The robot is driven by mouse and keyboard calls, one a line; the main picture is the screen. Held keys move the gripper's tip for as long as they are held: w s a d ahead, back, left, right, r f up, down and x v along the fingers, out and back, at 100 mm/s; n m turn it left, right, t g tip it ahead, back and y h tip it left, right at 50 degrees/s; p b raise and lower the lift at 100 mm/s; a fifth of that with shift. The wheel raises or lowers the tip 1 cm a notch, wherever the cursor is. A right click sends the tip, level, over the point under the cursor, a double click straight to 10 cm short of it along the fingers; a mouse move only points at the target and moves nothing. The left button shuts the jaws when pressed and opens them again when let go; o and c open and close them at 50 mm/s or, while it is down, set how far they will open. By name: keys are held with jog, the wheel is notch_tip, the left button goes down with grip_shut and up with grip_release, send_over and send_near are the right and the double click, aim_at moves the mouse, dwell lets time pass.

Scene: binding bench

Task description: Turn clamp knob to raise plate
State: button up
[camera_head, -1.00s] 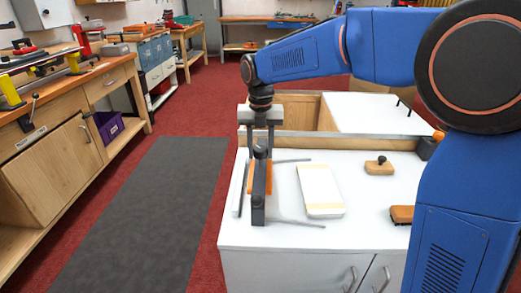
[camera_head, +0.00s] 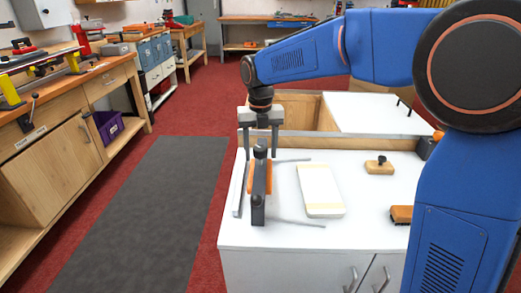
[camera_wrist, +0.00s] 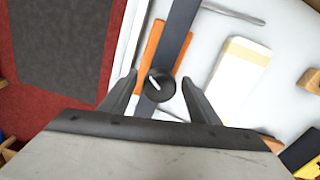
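The clamp (camera_head: 258,205) stands on the white bench top, a dark bar with orange strips beside it. Its round black knob (camera_head: 260,151) is at the top. In the wrist view the knob (camera_wrist: 159,85) shows a white pointer mark and lies between my fingertips, with a gap on each side. My gripper (camera_head: 260,153) points down over the knob, open and holding nothing. It also frames the knob in the wrist view (camera_wrist: 157,90). I cannot tell the plate apart from the clamp's other parts.
A white block with cream ends (camera_head: 320,190) lies right of the clamp. A small wooden block with a black knob (camera_head: 379,167) and an orange-brown brush (camera_head: 401,214) lie farther right. Thin grey rods (camera_head: 298,221) lie by the clamp. The bench's left edge is close.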

aim_at(261, 148)
jog(key=shift+r, duration=0.15)
notch_tip(261, 148, up, 17)
jog(key=shift+r, duration=0.2)
dwell(0.5)
jog(key=s+d+f+m+t, duration=0.1)
jog(key=s+d+f+m, duration=0.1)
jog(key=s+d+m, duration=0.65)
jog(key=s+d+f+m+t, duration=0.15)
jog(key=s+d+m, duration=0.35)
jog(key=d+m, duration=0.55)
jog(key=s+d+f+m+t, duration=0.1)
jog(key=s+d+f+m, duration=0.4)
jog(key=s+f+m, duration=0.3)
jog(key=s+d+f+m+t, duration=0.1)
jog(key=s+d+f+m, duration=0.4)
jog(key=s+f+m, duration=0.2)
jog(key=s+m, duration=0.2)
jog(key=m, duration=0.2)
jog(key=shift+d+f, duration=0.4)
